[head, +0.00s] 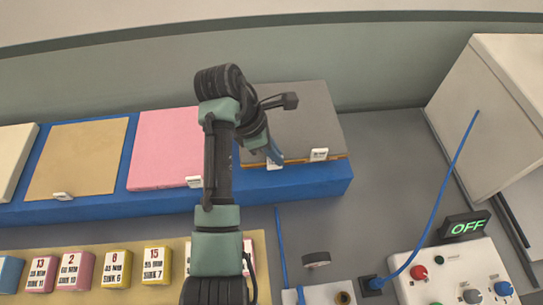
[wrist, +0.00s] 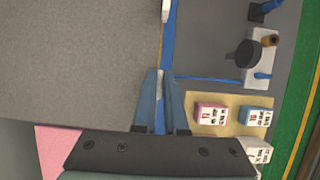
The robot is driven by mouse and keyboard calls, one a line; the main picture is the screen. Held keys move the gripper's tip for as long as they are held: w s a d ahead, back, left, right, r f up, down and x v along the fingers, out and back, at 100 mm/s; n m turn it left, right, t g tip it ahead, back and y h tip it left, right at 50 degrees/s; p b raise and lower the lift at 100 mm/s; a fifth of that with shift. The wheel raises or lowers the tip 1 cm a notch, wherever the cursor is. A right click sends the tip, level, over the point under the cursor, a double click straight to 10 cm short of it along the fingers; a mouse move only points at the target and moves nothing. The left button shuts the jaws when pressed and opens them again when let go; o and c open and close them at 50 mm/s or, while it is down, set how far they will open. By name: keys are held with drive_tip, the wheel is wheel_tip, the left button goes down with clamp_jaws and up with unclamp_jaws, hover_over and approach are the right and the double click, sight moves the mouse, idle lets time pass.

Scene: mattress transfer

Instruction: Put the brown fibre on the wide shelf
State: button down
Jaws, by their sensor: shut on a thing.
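A thin brown layer (head: 336,159), which looks like the brown fibre, shows as an edge under a grey panel (head: 304,112) at the right end of the blue shelf (head: 330,182). The grey panel hides its top. In the wrist view the brown edge (wrist: 160,45) runs along the grey panel (wrist: 75,65). My gripper (head: 274,157) is at the front edge of this stack, its blue fingers (wrist: 160,100) shut on a white tab (wrist: 160,80). The tab also shows in the head view (head: 274,166). Which layer it belongs to is unclear.
A second white tab (head: 319,154) is to the right. Pink (head: 163,150), tan (head: 78,158) and cream (head: 14,158) panels lie leftward on the shelf. Labelled blocks (head: 116,268) and a control box (head: 450,275) are in front. A white cabinet (head: 490,110) stands right.

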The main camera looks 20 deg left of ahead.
sight(276, 168)
drive_tip(key=shift+f, duration=2.3)
drive_tip(key=c, duration=1)
unclamp_jaws()
drive_tip(key=shift+p+v, duration=1.25)
drive_tip(key=shift+v, duration=4.8)
drive_tip(key=shift+w+d, duration=0.1)
